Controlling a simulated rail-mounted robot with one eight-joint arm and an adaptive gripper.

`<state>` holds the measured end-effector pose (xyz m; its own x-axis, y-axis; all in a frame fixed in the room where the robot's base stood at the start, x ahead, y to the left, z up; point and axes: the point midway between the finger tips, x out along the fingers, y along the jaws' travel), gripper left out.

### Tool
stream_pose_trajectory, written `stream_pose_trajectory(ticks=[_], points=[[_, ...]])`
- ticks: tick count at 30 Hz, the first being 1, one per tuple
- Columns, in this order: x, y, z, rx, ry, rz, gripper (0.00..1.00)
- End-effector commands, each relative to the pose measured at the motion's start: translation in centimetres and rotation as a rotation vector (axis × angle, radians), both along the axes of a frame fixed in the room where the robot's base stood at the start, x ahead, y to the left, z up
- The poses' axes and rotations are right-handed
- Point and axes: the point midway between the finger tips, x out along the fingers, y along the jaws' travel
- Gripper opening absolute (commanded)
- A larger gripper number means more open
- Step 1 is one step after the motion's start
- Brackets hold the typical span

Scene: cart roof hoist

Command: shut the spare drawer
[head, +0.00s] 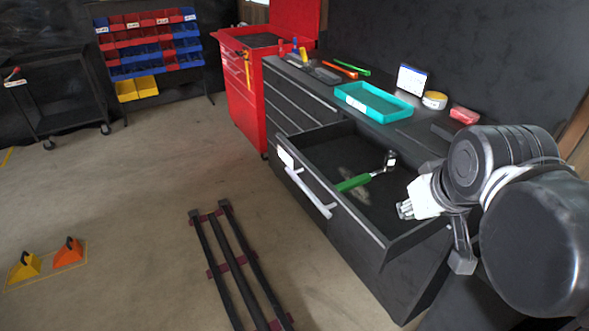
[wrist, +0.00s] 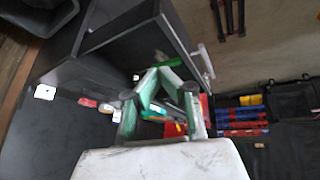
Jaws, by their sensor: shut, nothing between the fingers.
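A black drawer (head: 352,212), wide open, sticks out of the dark workbench cabinet; I take it for the spare drawer, though its label is unreadable. Its front has a long light handle (head: 308,192) and a white label. Inside lies a tool with a green handle (head: 354,183). My gripper (head: 404,210) is shut and empty, above the drawer's right part; I cannot tell whether it touches anything. In the wrist view my green-edged gripper fingers (wrist: 163,70) are together, with the drawer (wrist: 118,28) beyond and its handle (wrist: 206,62) to the right.
The bench top holds a teal tray (head: 372,101), a yellow tape roll (head: 434,100), a red item (head: 464,115) and hand tools. A red tool cabinet (head: 240,95) stands behind. Dark rails (head: 238,265) lie on the floor before the drawer. Floor to the left is mostly clear.

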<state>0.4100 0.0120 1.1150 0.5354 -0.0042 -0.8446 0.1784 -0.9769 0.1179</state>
Motion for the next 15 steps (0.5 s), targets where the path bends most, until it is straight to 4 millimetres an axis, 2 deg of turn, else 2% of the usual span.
stream_pose_trajectory(ticks=[1, 6, 15], points=[[1.3, 0.5, 0.8, -0.027, 0.015, 0.043, 0.0], [5.4, 1.9, 2.6, -0.13, 0.062, 0.197, 0.0], [12.9, 5.3, 4.3, -0.302, 0.146, 0.471, 0.0]])
